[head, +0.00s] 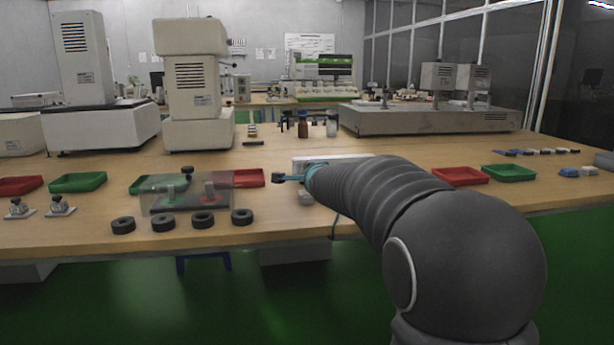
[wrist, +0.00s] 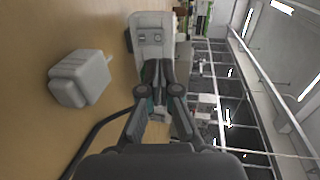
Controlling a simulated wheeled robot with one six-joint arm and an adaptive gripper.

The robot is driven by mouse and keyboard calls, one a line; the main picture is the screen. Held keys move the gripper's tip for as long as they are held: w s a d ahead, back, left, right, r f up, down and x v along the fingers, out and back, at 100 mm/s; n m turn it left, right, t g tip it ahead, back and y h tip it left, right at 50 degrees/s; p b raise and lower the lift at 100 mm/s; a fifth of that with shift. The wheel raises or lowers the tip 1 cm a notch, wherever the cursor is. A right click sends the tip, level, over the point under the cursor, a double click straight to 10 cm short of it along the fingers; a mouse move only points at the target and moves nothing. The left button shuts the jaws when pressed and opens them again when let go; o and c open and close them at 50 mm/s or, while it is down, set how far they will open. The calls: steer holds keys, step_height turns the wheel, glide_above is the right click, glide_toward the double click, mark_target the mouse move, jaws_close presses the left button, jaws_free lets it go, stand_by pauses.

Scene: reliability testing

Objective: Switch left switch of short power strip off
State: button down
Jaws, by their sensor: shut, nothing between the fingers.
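A pale power strip (head: 345,158) lies on the wooden table, mostly behind my arm in the head view. In the wrist view, a pale strip-shaped body (wrist: 151,35) lies just beyond the fingertips; it looks like the same strip, with the fingers covering its near end. My gripper (head: 279,178) reaches in from the right, low over the table, and also shows in the wrist view (wrist: 158,72). It is shut and empty. I cannot tell if it touches the strip. The switches are too small or hidden to read, including the left one.
A pale grey block (wrist: 80,78) sits beside the strip, with a dark cable near it. A clear box (head: 185,195) and several black rings (head: 202,220) lie to the left. Red (head: 460,176) and green (head: 508,173) trays lie to the right. Tabletop between is clear.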

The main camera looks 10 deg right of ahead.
steer(key=s, duration=0.1)
steer(key=s+r, duration=0.1)
steer(key=s+a+r, duration=0.1)
steer(key=s, duration=0.1)
steer(key=shift+s+d+r, duration=0.1)
steer(key=shift+s+r, duration=0.1)
steer(key=shift+s, duration=0.25)
steer(key=shift+s+r, duration=0.15)
steer(key=shift+s, duration=0.3)
steer(key=s+a+f+n+g, duration=0.1)
steer(key=s+f+n+g, duration=0.2)
steer(key=s, duration=1)
steer(key=s+a+f+n+g+p, duration=0.1)
steer(key=s+f+n+g, duration=0.2)
steer(key=s+f+n, duration=0.6)
steer(key=s+a+f+n+g, duration=0.1)
steer(key=s+f+n+g, duration=0.3)
steer(key=s, duration=1.5)
steer(key=f+n, duration=0.2)
steer(key=shift+s+a+n+y, duration=0.2)
steer(key=shift+a+n+y, duration=0.05)
steer(key=shift+n+y, duration=0.15)
